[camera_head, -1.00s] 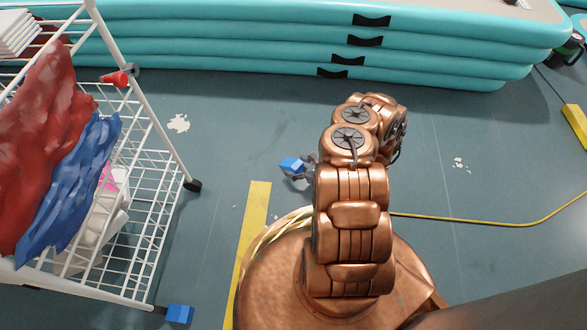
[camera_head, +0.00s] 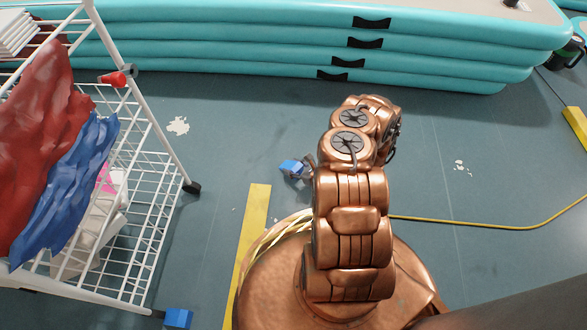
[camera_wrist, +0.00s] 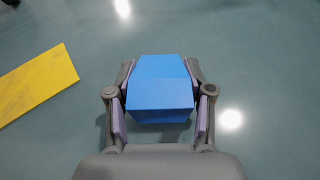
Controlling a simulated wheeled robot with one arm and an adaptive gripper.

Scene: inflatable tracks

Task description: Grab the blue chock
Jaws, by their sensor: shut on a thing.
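A blue chock (camera_wrist: 160,92) sits between the two fingers of my gripper (camera_wrist: 160,82) in the wrist view. The purple finger pads lie along its left and right sides, and the gripper is shut on it. In the head view the held blue chock (camera_head: 291,167) shows just left of my copper arm, with my gripper (camera_head: 303,168) mostly hidden behind the arm. I cannot tell how far the chock is above the floor. A second blue chock (camera_head: 178,318) lies at the front corner of the white cart, by its wheel.
A white wire cart (camera_head: 150,215) with red and blue cloths stands on the left. Turquoise inflatable tracks (camera_head: 300,50) are stacked at the back. A yellow floor strip (camera_head: 254,222) and a yellow cable (camera_head: 470,221) lie near my base. The floor right of my arm is mostly clear.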

